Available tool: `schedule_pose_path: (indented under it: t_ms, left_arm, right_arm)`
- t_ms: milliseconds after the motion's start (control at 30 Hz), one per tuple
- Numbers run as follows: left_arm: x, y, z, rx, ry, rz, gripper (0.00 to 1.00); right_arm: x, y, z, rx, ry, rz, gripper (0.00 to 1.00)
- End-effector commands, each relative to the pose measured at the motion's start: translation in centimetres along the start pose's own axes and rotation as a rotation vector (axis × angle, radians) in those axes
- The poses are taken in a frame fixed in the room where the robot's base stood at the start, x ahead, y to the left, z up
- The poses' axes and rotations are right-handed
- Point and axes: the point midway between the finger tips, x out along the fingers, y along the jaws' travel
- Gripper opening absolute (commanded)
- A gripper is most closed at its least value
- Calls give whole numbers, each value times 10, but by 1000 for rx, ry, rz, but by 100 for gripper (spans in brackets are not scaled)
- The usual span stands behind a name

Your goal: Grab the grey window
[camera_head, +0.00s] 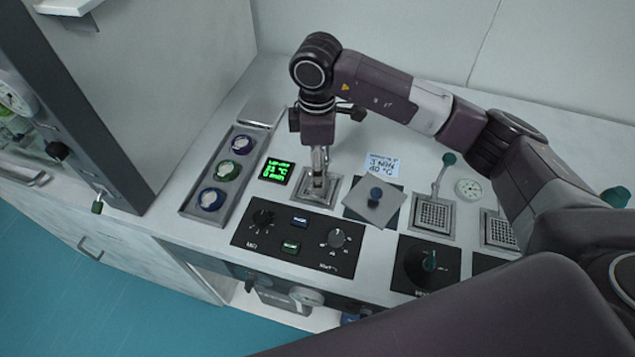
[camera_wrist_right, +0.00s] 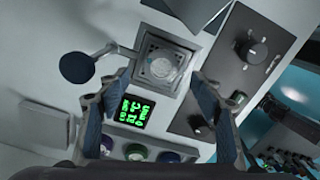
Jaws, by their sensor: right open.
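In the right wrist view, a round pale grey disc (camera_wrist_right: 163,66) sits in a square metal fixture (camera_wrist_right: 148,45); it looks like the grey window, though its edge is unclear. My right gripper (camera_wrist_right: 165,80) is open, with its fingers on either side of the view and the fixture beyond them. In the head view the right gripper (camera_head: 318,178) points down over the same fixture (camera_head: 330,198) and hides most of it. I cannot tell whether the fingers touch the disc. My left gripper is not in view.
A lever with a dark round knob (camera_wrist_right: 78,66) rises beside the fixture. A green display (camera_head: 276,171) and a tray (camera_head: 188,208) of coloured round pieces lie left. A tilted grey plate (camera_head: 362,208) with a blue knob is right. A control panel (camera_head: 270,240) lies in front.

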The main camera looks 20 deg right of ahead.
Motion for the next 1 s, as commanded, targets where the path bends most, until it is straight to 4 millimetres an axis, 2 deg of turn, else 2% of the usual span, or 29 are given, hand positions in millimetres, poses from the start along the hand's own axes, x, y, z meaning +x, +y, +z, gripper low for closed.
schedule_pose_path:
  t_ms: [100,233,533,933,1000]
  left_arm:
    - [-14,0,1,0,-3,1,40]
    - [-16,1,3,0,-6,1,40]
    - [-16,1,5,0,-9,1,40]
    - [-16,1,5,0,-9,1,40]
    - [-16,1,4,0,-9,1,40]
  right_arm:
    - [16,-3,2,2,-3,-5,59]
    - [34,-2,2,2,-2,-3,59]
    - [42,-1,1,1,0,1,59]
    - [42,-1,1,1,0,0,16]
    - [41,-1,1,1,0,1,14]
